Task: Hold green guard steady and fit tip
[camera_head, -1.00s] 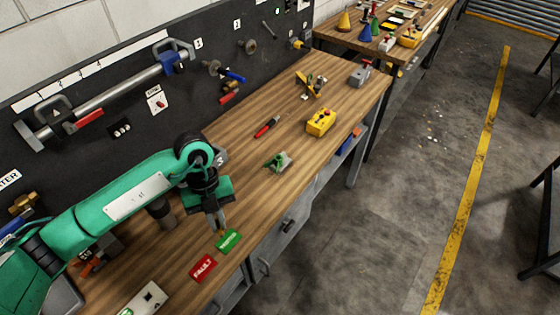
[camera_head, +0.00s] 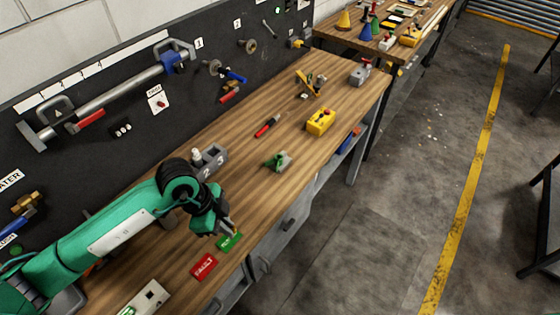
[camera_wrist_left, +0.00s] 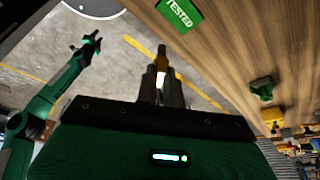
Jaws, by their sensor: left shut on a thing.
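The green guard (camera_head: 277,161) sits with a grey base on the wooden bench, right of and beyond my left gripper. It also shows at the right of the left wrist view (camera_wrist_left: 262,90). My left gripper (camera_head: 231,230) is tilted near the green TESTED card (camera_head: 228,243), apart from the guard.
A red FAULT card (camera_head: 204,266) lies in front of my left arm. A grey numbered block (camera_head: 210,160) stands by the pegboard. A red-and-black tool (camera_head: 267,125) and a yellow box (camera_head: 321,121) lie beyond the guard. The bench between gripper and guard is clear.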

